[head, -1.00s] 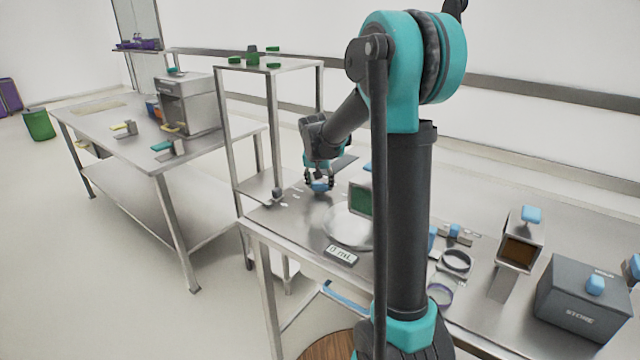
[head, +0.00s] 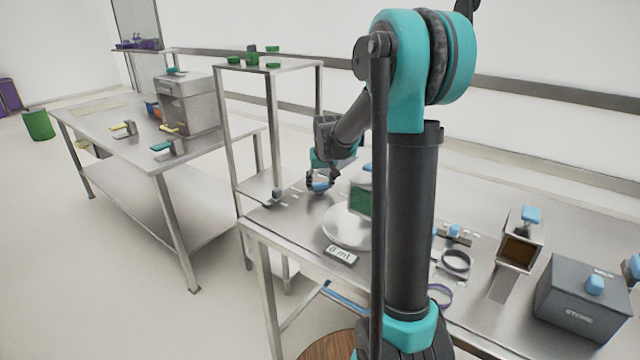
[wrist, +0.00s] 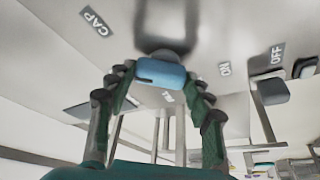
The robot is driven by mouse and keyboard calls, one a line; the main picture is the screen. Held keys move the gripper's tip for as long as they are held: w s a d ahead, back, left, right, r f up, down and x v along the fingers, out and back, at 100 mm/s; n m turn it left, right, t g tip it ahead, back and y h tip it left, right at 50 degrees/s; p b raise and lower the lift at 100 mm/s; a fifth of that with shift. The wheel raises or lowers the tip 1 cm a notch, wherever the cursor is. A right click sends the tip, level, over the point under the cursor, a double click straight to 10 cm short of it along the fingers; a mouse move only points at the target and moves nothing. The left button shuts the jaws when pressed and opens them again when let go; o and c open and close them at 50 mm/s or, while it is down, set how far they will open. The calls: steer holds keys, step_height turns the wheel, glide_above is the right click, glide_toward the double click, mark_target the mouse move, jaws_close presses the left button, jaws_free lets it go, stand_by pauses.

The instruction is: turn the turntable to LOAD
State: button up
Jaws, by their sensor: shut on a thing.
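My gripper (head: 320,182) is over the far left part of the right-hand metal table, shut on a blue knob (head: 319,187). In the wrist view the blue knob (wrist: 160,73) sits between my fingers (wrist: 158,78) on a dark stem. A "CAP" label (wrist: 96,21) is on one side of it; another label behind it is partly hidden. A pale round disc (head: 338,230), perhaps the turntable, lies nearer, with a green panel (head: 360,201) standing at it. My column hides its right part. I can read no "LOAD" mark.
A "0 mL" display (head: 341,255) lies before the disc. "ON" (wrist: 225,68) and "OFF" (wrist: 277,54) labels show in the wrist view. A tall metal rack (head: 270,66) stands left of my gripper. A grey "STORE" box (head: 578,310) stands at the right.

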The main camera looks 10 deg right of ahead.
steer(key=n, duration=0.2)
steer(key=n+y, duration=0.1)
steer(key=n, duration=0.1)
steer(key=shift+w+d+n+y, duration=0.15)
steer(key=shift+n+y, duration=0.15)
steer(key=shift+n+g+y, duration=0.5)
steer(key=shift+n+g, duration=0.2)
steer(key=shift+n, duration=1)
steer(key=o, duration=1.1)
steer(key=shift+o, duration=0.2)
steer(key=v, duration=1.2)
steer(key=shift+w, duration=0.1)
